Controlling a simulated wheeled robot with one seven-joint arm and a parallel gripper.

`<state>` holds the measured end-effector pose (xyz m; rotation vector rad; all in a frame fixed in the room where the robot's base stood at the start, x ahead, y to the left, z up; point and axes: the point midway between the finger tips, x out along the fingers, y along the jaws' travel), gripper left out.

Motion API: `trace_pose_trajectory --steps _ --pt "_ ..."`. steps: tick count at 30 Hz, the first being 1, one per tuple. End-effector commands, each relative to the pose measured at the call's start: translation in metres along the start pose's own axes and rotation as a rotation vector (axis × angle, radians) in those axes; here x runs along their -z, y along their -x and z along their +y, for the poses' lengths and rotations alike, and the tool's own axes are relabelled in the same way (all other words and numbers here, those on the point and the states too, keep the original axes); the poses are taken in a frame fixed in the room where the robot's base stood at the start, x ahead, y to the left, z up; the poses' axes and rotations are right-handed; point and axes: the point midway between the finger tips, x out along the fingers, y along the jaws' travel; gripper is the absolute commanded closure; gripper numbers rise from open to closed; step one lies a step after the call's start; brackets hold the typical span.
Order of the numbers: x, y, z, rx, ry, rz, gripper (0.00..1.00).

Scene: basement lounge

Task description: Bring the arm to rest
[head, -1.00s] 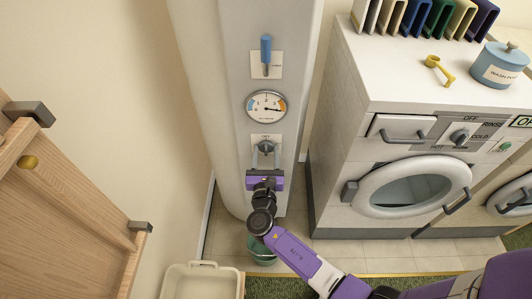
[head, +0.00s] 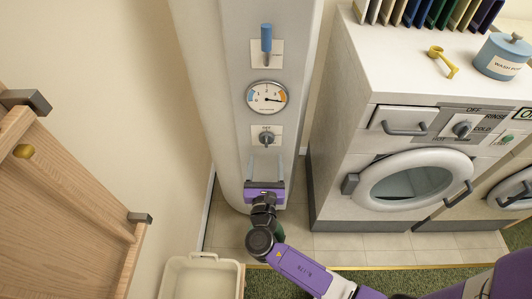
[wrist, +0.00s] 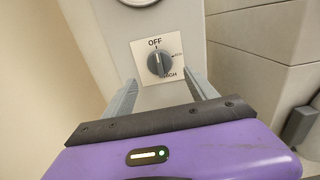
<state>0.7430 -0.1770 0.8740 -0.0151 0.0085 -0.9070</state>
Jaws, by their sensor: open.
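My gripper (head: 265,166) is open and empty in front of the grey-white column (head: 228,110), just below a rotary knob (head: 266,138) on a small plate. In the wrist view its two grey fingers stand apart, and the knob (wrist: 159,63) shows beyond and between them, not touched. My purple arm reaches in from the lower right of the head view.
A round gauge (head: 267,98) and a blue-handled lever (head: 266,40) sit above the knob. A washing machine (head: 415,185) stands to the right. A cream bin (head: 200,277) is on the floor at lower left, near a wooden panel (head: 60,210).

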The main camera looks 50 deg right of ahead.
Motion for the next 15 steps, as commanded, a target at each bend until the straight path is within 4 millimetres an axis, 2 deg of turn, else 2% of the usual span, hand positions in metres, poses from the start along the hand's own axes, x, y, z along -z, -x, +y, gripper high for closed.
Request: trace_pose_trajectory --steps 5,15 --pt "0.0002 0.0109 0.0002 -0.001 0.0 0.0 0.33" --pt "0.0 0.0112 0.0 0.0 0.0 0.0 0.33"
